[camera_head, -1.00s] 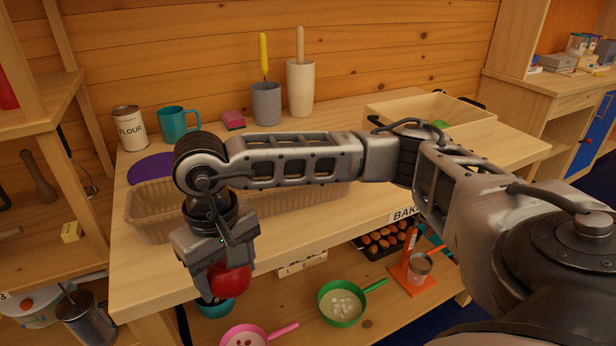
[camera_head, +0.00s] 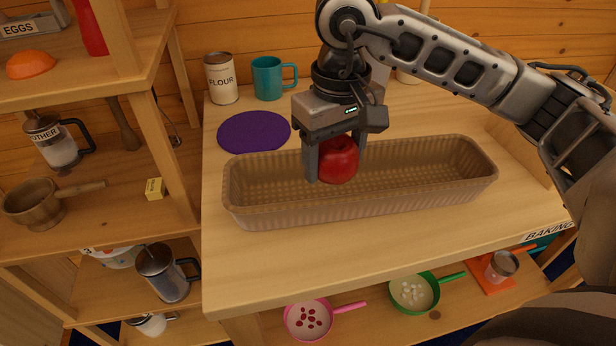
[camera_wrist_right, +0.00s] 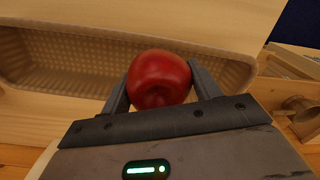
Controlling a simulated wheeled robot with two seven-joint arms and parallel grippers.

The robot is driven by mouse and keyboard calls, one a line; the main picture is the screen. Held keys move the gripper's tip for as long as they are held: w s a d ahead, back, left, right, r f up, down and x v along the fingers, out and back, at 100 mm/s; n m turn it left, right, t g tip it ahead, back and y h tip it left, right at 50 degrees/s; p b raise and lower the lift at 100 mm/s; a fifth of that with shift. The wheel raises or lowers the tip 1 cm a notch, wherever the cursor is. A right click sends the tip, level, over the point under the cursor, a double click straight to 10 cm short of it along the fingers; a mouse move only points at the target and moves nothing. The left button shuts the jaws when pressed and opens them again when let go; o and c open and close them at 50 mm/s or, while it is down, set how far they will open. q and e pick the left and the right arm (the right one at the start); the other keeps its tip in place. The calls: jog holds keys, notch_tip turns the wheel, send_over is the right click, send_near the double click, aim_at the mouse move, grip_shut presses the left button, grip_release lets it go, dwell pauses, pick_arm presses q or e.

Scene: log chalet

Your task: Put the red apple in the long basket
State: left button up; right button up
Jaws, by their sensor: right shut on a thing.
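The red apple (camera_head: 338,159) is held between the fingers of my right gripper (camera_head: 334,165), which is shut on it. The apple also shows in the right wrist view (camera_wrist_right: 159,79) between both fingers. The long basket (camera_head: 360,208) is a tan, woven-looking tray lying lengthwise on the wooden table. In the head view the gripper and apple overlap the basket's left-middle part. In the right wrist view the basket (camera_wrist_right: 70,80) lies behind the apple. The exact height of the apple over the basket is hard to tell. My left gripper is not in view.
A purple round mat (camera_head: 254,131) lies behind the basket's left end. A flour can (camera_head: 221,79) and a teal mug (camera_head: 268,78) stand at the table's back. Pans, one pink (camera_head: 308,320), sit on the shelf below.

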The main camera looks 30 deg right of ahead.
send_over(304, 201)
jog(key=f, duration=0.5)
jog(key=shift+s+d+f, duration=0.15)
jog(key=shift+s, duration=0.2)
jog(key=f, duration=0.1)
jog(key=f+p, duration=0.1)
jog(key=f, duration=0.1)
jog(key=shift+w, duration=0.25)
jog(key=shift+f, duration=0.45)
jog(key=shift+f, duration=0.15)
jog(key=o, duration=1.1)
notch_tip(304, 201, up, 12)
jog(key=shift+r+b, duration=0.2)
jog(key=shift+b, duration=0.25)
